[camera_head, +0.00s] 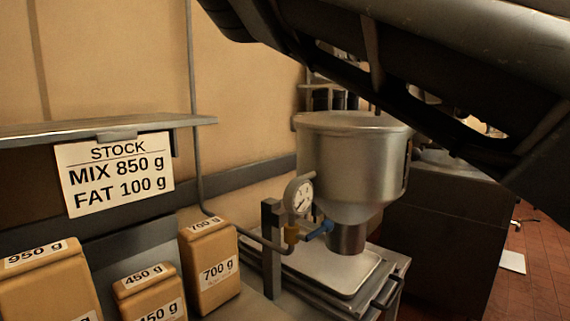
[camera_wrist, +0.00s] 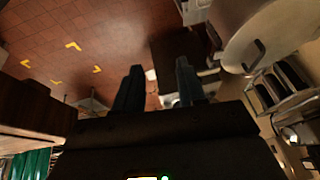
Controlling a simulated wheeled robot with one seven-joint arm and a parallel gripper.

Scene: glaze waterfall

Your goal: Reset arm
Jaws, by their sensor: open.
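My gripper (camera_wrist: 158,90) shows in the wrist view as two dark fingers set apart, with nothing between them. It is open and empty, up in the air above the tiled floor. In the head view my dark arm crosses the upper right, and the gripper's fingers cannot be made out there. A steel hopper (camera_head: 352,160) stands below and left of my arm in the head view. Its round lid (camera_wrist: 262,32) shows at the upper right of the wrist view.
Tan blocks marked 950 g (camera_head: 45,285), 450 g (camera_head: 147,290) and 700 g (camera_head: 210,262) stand at the lower left. A pressure gauge (camera_head: 299,196) sits beside the hopper. A stock sign (camera_head: 115,174) hangs from a metal shelf (camera_head: 95,128). Red floor tiles (camera_wrist: 90,30) carry yellow corner marks.

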